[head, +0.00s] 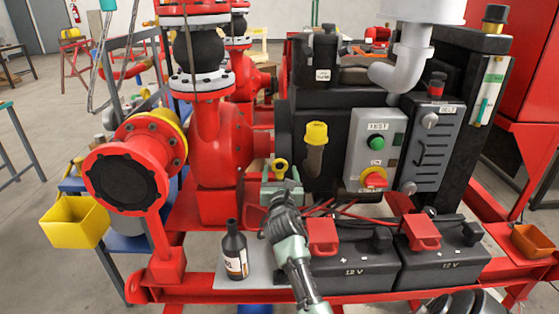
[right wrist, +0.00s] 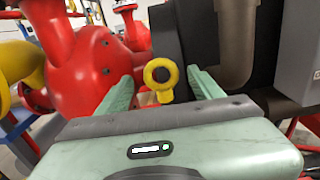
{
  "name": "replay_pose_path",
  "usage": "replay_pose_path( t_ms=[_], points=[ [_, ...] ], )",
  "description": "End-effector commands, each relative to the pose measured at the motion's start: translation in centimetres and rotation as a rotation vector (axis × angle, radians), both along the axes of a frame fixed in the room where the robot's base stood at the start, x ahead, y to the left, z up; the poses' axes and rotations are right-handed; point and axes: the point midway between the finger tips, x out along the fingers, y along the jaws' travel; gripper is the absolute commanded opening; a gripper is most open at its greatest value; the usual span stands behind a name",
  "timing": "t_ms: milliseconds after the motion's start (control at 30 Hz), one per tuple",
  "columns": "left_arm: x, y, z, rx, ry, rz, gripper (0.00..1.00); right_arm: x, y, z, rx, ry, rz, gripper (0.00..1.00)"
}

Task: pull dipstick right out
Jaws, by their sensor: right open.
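The dipstick's yellow ring handle (head: 281,165) stands upright low on the front of the black engine. It also shows in the right wrist view (right wrist: 161,76), between the two pale green fingers. My right gripper (head: 281,184) is open, with one finger on each side of the ring and clear space between. I cannot tell how far the ring is in front of the fingertips. The dipstick's rod below the ring is mostly hidden by the gripper. My left gripper is not in view.
A yellow-capped filler pipe (head: 315,150) and a grey control box (head: 374,150) are right of the dipstick. A red pump casing (head: 215,140) is to the left. A dark bottle (head: 235,250) and two batteries (head: 352,262) stand in front on the red skid.

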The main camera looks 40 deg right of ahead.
Motion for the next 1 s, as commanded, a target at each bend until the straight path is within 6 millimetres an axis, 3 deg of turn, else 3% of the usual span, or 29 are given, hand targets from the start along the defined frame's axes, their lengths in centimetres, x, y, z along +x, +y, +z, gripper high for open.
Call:
replay_pose_path(
  t_ms=[533,933,967,1000],
  points=[
    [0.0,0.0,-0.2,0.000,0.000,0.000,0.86,5.4,-4.6,0.3,-0.031,0.014,-0.003,0.66],
    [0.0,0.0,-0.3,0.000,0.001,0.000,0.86,6.1,-5.2,0.3,-0.032,0.015,-0.001,0.66],
    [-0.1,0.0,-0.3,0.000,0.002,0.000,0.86,6.1,-5.2,0.3,-0.032,0.015,-0.001,0.63],
    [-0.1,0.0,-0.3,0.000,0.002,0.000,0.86,6.1,-5.2,0.3,-0.032,0.015,-0.001,0.52]
  ],
)
